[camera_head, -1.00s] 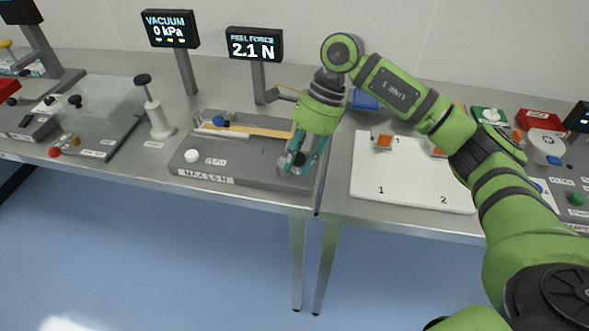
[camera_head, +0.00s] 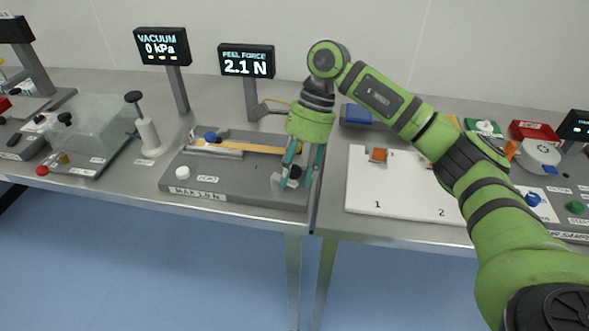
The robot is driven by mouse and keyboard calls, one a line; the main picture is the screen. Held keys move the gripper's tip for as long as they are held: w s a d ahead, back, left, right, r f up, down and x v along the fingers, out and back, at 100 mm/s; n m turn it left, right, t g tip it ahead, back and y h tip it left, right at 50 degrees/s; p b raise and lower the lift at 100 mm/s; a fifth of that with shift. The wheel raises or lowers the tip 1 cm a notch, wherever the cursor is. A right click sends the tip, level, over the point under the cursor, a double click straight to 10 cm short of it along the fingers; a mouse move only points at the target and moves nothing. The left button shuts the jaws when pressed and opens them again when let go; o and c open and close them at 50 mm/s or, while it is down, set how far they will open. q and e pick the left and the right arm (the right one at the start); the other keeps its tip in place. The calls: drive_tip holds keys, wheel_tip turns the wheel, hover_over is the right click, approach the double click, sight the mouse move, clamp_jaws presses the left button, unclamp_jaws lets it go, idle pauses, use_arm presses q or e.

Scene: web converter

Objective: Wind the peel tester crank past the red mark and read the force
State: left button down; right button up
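The peel tester (camera_head: 245,180) is a grey base on the left table, with a blue knob (camera_head: 210,137), a yellowish strip (camera_head: 250,146) and a white button (camera_head: 182,172). Its front label reads roughly "MAX 1.5 N". The peel force display (camera_head: 246,62) behind it reads 2.1 N. My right gripper (camera_head: 293,184) points down at the tester's right end, its teal fingers on either side of a dark knob (camera_head: 296,171), seemingly the crank's. I cannot tell whether they grip it. The red mark cannot be made out. My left gripper is out of view.
A vacuum display (camera_head: 162,46) reading 0 kPa and an upright plunger (camera_head: 147,132) stand left of the tester. A white board (camera_head: 400,200) marked 1 and 2 lies on the right table. A blue block (camera_head: 357,115) is behind my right wrist.

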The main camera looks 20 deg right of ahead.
drive_tip(key=shift+r, duration=0.1)
drive_tip(key=v, duration=1.1)
drive_tip(key=shift+d+r, duration=0.2)
drive_tip(key=shift+r, duration=0.15)
drive_tip(key=shift+w, duration=0.1)
